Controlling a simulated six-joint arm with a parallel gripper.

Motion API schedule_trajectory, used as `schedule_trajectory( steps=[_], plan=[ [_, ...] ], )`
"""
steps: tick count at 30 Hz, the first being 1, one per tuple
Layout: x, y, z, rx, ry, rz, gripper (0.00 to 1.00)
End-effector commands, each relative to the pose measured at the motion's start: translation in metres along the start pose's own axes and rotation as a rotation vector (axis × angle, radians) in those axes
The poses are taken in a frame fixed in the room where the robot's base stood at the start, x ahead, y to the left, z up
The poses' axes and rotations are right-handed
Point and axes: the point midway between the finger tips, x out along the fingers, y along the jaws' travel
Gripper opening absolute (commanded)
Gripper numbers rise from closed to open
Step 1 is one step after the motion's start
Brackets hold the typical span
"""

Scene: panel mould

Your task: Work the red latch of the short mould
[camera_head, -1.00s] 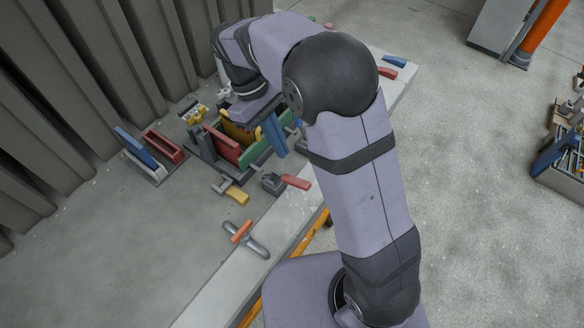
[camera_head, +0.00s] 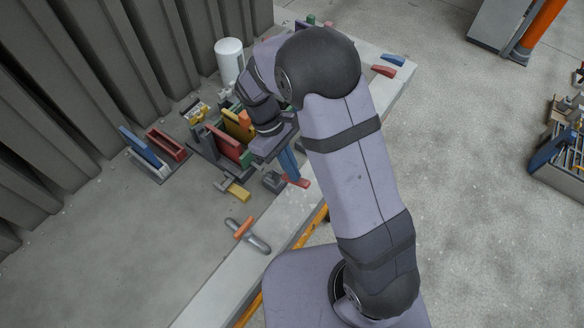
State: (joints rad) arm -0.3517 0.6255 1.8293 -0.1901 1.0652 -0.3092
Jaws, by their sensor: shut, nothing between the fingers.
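My gripper (camera_head: 294,175) hangs from the wrist with its blue fingers pointing down. It is shut and holds nothing. Its fingertips are at the red latch handle (camera_head: 302,184) in the picture and cover part of it; I cannot tell whether they touch. The handle extends to the right from a dark grey block (camera_head: 272,181) near the table's front edge. Behind it stands the mould with a red panel (camera_head: 224,146), a yellow panel (camera_head: 238,124) and a green part (camera_head: 246,158). My wrist hides the mould's right part. I cannot tell which mould is the short one.
A yellow-handled clamp (camera_head: 238,192) lies left of the grey block. An orange-handled trowel (camera_head: 245,232) lies nearer. A red and a blue piece lie at the far right, a white cylinder (camera_head: 229,61) stands behind. The table's near left is clear.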

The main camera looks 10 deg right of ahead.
Motion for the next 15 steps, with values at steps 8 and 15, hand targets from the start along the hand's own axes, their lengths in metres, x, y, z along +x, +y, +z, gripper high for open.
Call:
schedule_trajectory(
  steps=[8,15],
  plan=[
    [0.006,0.0,0.004,0.001,0.044,-0.003,0.0],
    [0.022,0.0,0.012,0.003,0.185,-0.003,0.0]
  ],
)
